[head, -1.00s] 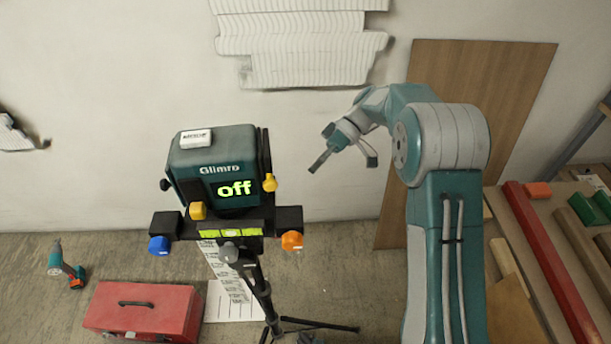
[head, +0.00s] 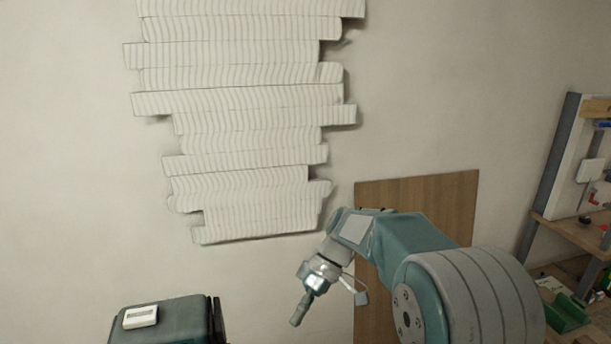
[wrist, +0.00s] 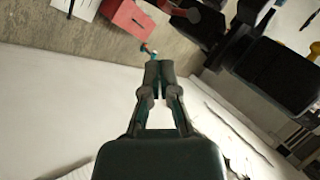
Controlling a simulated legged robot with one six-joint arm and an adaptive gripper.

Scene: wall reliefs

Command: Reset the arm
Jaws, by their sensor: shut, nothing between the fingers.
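My arm, teal and grey, shows at the lower right of the head view, with its elbow bent and its forearm reaching left. My gripper (head: 297,319) hangs down and to the left in front of the wall, to the right of the dark green instrument and apart from it. In the wrist view, my gripper (wrist: 159,74) has its two dark fingers together with nothing between them.
The dark green instrument (head: 178,322) has a small white box (head: 140,317) on top. A white ridged wall relief (head: 245,110) and a wooden board (head: 425,195) are behind. Shelving (head: 565,190) stands right. The wrist view shows a red toolbox (wrist: 130,19).

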